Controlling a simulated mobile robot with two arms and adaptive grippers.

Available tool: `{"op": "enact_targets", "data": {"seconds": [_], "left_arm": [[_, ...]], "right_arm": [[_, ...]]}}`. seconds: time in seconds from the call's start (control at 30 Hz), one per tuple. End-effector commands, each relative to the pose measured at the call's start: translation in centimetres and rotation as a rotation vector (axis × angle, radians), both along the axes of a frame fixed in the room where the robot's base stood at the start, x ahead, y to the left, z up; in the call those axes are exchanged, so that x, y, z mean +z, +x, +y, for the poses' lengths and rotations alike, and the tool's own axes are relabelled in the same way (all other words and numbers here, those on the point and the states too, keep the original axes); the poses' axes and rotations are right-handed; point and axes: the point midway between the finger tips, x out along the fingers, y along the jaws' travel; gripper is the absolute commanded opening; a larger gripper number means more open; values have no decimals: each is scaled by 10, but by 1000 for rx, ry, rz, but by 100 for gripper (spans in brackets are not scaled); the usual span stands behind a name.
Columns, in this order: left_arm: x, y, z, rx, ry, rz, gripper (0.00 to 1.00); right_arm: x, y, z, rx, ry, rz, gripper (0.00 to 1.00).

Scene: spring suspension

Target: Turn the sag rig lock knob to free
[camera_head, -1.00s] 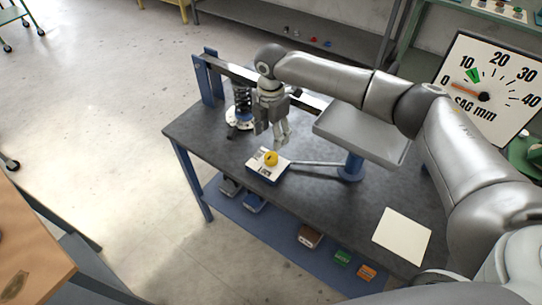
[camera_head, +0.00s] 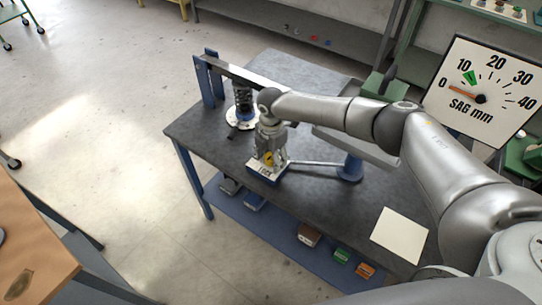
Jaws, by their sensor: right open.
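The sag rig's black spring (camera_head: 243,98) stands on a white round base behind the block. The sag dial (camera_head: 480,98) has its orange pointer near the low end, by 0. My left gripper does not show.
A rod runs from the block to the post. A white sheet (camera_head: 400,236) lies at the bench's right. The bench's front middle is clear.

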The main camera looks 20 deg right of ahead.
Motion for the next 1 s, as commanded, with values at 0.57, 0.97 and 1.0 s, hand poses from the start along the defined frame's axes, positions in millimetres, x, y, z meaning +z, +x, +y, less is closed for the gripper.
{"op": "enact_targets", "data": {"seconds": [0.57,0.97,1.0], "left_arm": [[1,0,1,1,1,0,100],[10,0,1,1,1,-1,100],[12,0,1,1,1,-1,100]], "right_arm": [[0,0,0,-9,1,0,12],[1,-1,1,-202,2,2,12],[1,-1,1,-236,3,3,12]]}}
